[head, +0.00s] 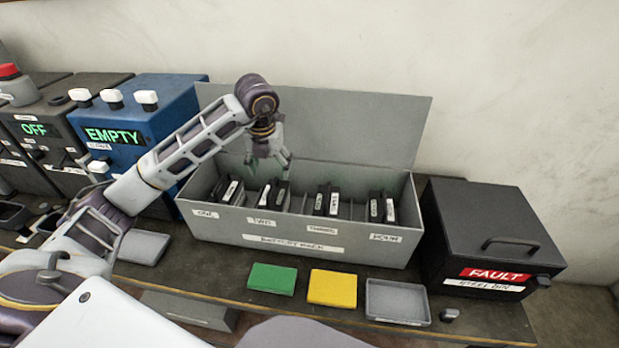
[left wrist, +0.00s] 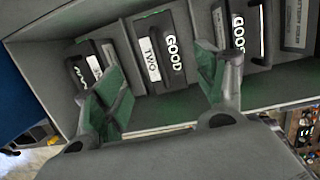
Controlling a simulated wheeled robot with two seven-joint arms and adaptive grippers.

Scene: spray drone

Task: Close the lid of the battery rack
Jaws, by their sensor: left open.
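The battery rack (head: 290,246) is a long grey box with its grey lid (head: 365,125) standing open at the back, against the wall. Several black batteries with white labels stand in its labelled slots, such as one battery (head: 334,203) in the third slot. My left gripper (head: 268,165) is open and empty, above the left part of the rack and in front of the lid. In the left wrist view its green-padded fingers (left wrist: 165,88) are spread over the rack, with a battery marked TWO and GOOD (left wrist: 158,52) between and beyond them. My right gripper is not in view.
A black fault bin (head: 490,235) stands right of the rack. A blue box reading EMPTY (head: 150,120) stands to the left. A green block (head: 272,279), a yellow block (head: 332,288) and a grey tray (head: 398,284) lie in front.

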